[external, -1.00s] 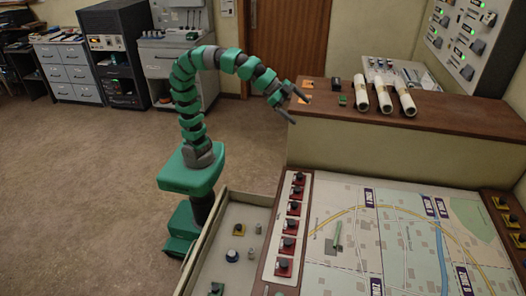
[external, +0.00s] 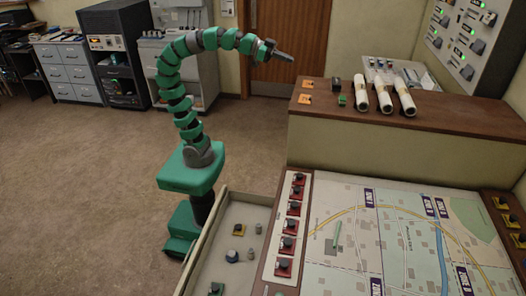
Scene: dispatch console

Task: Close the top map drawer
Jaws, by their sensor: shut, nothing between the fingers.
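An open, pale drawer-like tray (external: 211,238) sticks out at the left side of the map table (external: 390,240). It holds a few small items, and its near end is cut off by the picture's lower edge. I cannot tell for sure whether it is the top map drawer. My gripper (external: 289,58) is shut and empty. It is raised in the air, pointing right, in front of the brown door and well away from the tray. My green arm rises from my base, which stands just left of the tray.
A brown-topped counter (external: 430,120) behind the map table carries rolled maps (external: 383,95), a dark box (external: 336,84) and orange cards (external: 305,98). A grey drawer cabinet (external: 70,72) and equipment racks stand at the back left. The floor (external: 90,190) at left is clear.

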